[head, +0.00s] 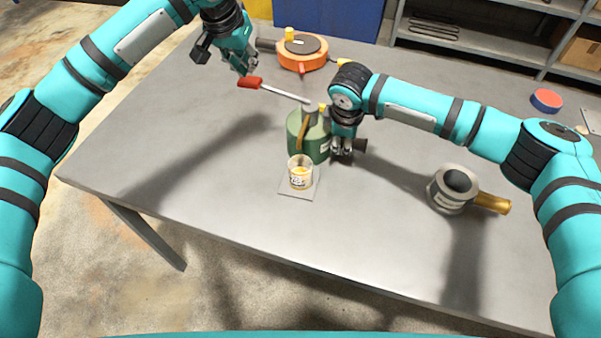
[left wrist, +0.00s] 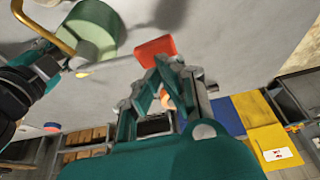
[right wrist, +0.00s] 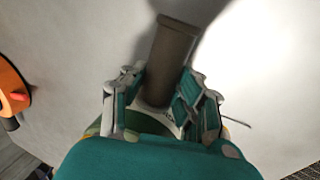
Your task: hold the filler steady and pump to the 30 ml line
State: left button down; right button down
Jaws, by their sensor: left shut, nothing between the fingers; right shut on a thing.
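The green filler (head: 309,137) stands on the table with a brass spout (head: 303,130) and a pump lever ending in a red grip (head: 251,82). A glass beaker (head: 300,172) with some amber liquid stands under the spout on a thin grey plate (head: 299,191); its marks are too small to read. My right gripper (head: 341,150) is shut on the filler's side handle, a grey-brown cylinder in the right wrist view (right wrist: 169,62). My left gripper (head: 243,70) is shut and empty, just behind the red grip. The red grip lies right beyond its fingertips in the left wrist view (left wrist: 156,49).
An orange round device (head: 302,54) sits at the back of the table. A grey pot with a brass handle (head: 454,190) stands at the right. A red and blue disc (head: 546,100) lies at the far right. The table's front left is clear.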

pick_arm(q)
jog(key=shift+r, duration=2.5)
pick_arm(e)
jog(key=c, duration=0.9)
grip_release()
jog(key=shift+c, duration=0.2)
